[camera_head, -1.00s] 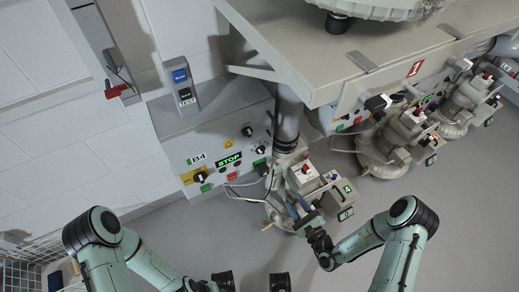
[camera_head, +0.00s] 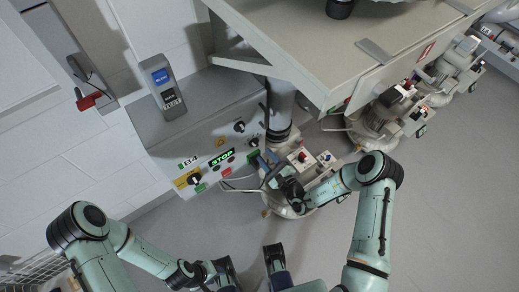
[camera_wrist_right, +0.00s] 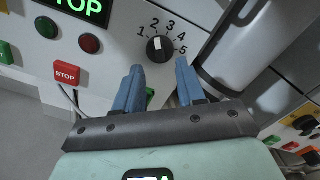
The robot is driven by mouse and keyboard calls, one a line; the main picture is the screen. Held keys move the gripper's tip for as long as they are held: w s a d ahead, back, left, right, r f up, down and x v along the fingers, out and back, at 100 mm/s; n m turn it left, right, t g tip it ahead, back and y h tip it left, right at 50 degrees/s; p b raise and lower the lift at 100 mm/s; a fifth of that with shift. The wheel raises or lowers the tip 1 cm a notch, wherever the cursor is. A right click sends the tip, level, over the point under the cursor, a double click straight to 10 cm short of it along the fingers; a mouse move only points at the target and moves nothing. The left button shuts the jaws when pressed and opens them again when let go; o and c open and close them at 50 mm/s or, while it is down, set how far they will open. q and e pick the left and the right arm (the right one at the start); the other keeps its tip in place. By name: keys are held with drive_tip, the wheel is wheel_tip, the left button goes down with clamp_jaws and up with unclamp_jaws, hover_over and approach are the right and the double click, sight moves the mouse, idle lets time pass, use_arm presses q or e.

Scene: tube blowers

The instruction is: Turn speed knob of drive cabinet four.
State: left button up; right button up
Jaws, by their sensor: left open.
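Drive cabinet B4 (camera_head: 165,155) has a slanted panel with a lit green STOP display (camera_head: 222,158). Its black speed knob (camera_wrist_right: 160,48), with a white mark, sits beside a 1 to 5 scale; the mark points up, roughly at 2. In the head view the knob (camera_head: 254,142) is small, near the panel's right end. My right gripper (camera_head: 262,167) is in front of the panel. In the right wrist view its blue fingers (camera_wrist_right: 159,72) are apart and empty, with the knob beyond the gap between their tips. My left gripper (camera_head: 250,262) is open and empty, low in the picture.
A red STOP button (camera_wrist_right: 67,73) and a green button (camera_wrist_right: 150,94) are near the knob. A vertical pipe (camera_head: 281,110) and a blower (camera_head: 300,160) stand close to the right. A metal table (camera_head: 310,60) overhangs. The floor (camera_head: 455,200) at right is clear.

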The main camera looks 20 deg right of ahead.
sight(257, 146)
drive_tip(key=shift+b+x, duration=0.3)
drive_tip(key=shift+x, duration=2.05)
clamp_jaws()
